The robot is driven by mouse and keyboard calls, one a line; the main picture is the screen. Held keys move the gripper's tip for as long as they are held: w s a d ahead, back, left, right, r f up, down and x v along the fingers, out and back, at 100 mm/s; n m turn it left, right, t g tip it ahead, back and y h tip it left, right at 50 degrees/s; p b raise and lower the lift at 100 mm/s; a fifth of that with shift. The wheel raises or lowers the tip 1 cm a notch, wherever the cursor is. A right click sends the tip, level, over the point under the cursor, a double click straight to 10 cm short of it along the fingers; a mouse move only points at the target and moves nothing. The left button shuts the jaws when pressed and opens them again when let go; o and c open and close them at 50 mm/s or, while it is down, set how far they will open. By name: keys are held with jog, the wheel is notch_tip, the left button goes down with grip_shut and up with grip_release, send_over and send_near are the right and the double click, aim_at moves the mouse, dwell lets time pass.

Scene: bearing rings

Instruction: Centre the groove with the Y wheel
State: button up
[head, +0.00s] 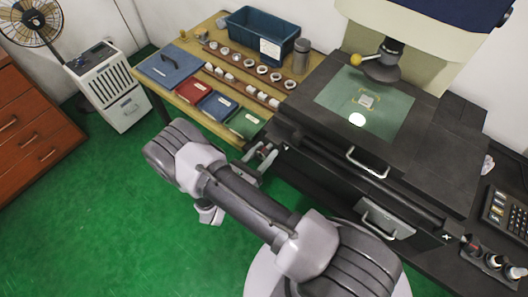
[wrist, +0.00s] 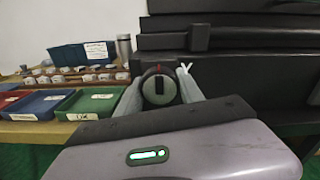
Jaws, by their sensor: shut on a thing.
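The Y wheel (wrist: 160,92), a round grey knob with a dark slot and a small red mark above it, faces the wrist view on the side of the dark machine. My gripper (wrist: 160,84) is shut on it, with one finger at each side. In the head view my gripper (head: 262,158) reaches the machine's left side, and the wheel is too small to make out clearly. A small pale workpiece (head: 367,101) with yellow marks around it lies on the green stage plate (head: 393,118) under the probe head. Its groove is too small to tell.
Left of the machine, a wooden table (head: 178,99) holds a blue bin (head: 263,36), a grey flask (head: 301,57), rows of rings and red, blue and green trays. Metal handles (head: 367,164) stick out at the machine's front.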

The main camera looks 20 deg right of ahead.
jog(key=shift+m, duration=0.4)
jog(key=m+b, duration=0.1)
jog(key=m, duration=0.2)
jog(key=shift+m, duration=0.4)
jog(key=m+b, duration=0.1)
jog(key=m, duration=0.3)
jog(key=shift+m, duration=0.7)
jog(key=o, duration=1.4)
jog(key=shift+a, duration=0.1)
jog(key=p+v, duration=0.2)
jog(key=v, duration=1.5)
jog(key=shift+s+a, duration=0.1)
jog(key=shift+a, duration=0.05)
